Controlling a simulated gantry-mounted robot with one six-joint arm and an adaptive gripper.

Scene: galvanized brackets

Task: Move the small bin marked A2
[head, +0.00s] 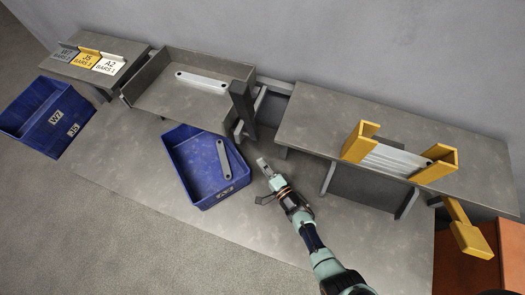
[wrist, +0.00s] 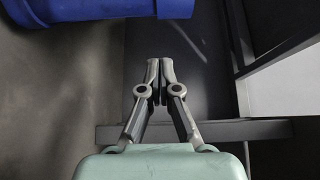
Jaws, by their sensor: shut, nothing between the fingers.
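A small blue bin (head: 180,185) sits on the grey floor-level surface in the middle of the head view, with one grey bar (head: 224,158) inside. A small pale label (head: 226,191) on its near side is too small to read surely. My gripper (head: 263,166) is to the right of this bin, apart from it, with its fingers shut and empty. In the wrist view the fingertips (wrist: 160,64) meet, and a blue bin's edge (wrist: 90,10) shows at the top left.
A grey tray (head: 160,95) holds a bar. A dark post (head: 241,105) and a bench with a yellow holder (head: 360,140) stand near my gripper.

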